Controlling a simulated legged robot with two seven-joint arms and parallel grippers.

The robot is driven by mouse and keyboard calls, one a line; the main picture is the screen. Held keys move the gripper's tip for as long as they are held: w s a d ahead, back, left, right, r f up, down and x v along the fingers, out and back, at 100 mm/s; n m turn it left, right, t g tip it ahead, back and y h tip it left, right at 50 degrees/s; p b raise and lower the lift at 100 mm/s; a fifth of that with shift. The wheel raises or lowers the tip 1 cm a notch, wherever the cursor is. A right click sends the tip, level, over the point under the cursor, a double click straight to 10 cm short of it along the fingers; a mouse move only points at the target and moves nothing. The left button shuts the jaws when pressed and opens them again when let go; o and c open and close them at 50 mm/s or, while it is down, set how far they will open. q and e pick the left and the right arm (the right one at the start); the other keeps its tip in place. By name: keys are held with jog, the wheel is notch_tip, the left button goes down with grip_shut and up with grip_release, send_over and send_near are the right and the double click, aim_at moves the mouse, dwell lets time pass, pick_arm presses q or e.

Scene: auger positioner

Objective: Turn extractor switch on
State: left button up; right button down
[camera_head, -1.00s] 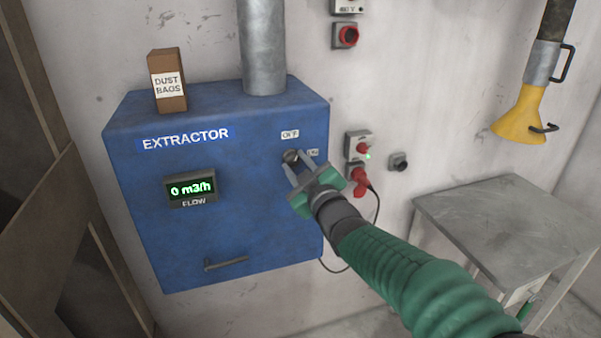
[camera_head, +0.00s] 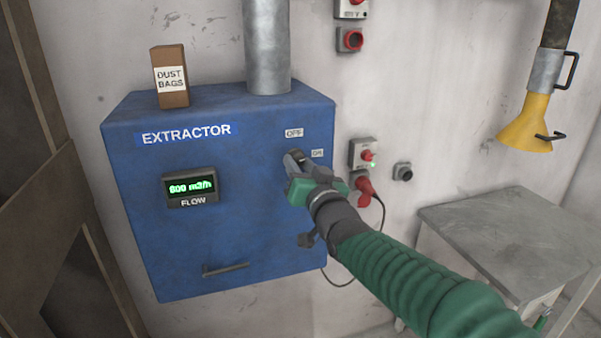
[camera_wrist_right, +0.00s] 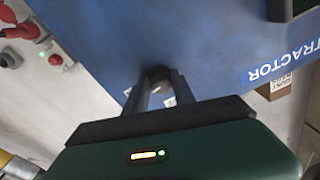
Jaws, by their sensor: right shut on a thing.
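The blue extractor box (camera_head: 240,225) hangs on the wall, and its face also fills much of the right wrist view (camera_wrist_right: 115,45). Its rotary switch (camera_wrist_right: 158,73) sits on the upper right of the face, between an OFF label (camera_head: 294,133) and an ON label (camera_head: 317,153). My right gripper (camera_head: 294,157) is at the switch with its fingers shut on the knob, which they mostly hide in the head view. The flow display (camera_head: 191,187) is lit green and reads about 600 m3/h. My left gripper is not in view.
A dust bags box (camera_head: 170,78) stands on the extractor, beside a grey pipe (camera_head: 268,45). Right of it are a red plug (camera_head: 364,188) and a switch box (camera_head: 364,153) on the wall. A grey table (camera_head: 490,225) and a yellow hood (camera_head: 526,125) are further right.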

aim_at(299, 163)
jog(key=shift+d+r+m+b, duration=0.1)
jog(key=shift+r+m+b, duration=0.4)
jog(key=shift+m, duration=0.6)
jog(key=shift+r, duration=0.1)
jog(key=c, duration=1.3)
grip_release()
jog(key=shift+o, duration=1.1)
jog(key=shift+w+f, duration=0.15)
jog(key=shift+f, duration=0.2)
jog(key=b+v, duration=0.1)
jog(key=v, duration=0.4)
jog(key=shift+f+b, duration=0.2)
jog(key=shift+b, duration=0.2)
jog(key=b+v, duration=0.1)
jog(key=v, duration=1)
jog(key=shift+s, duration=0.35)
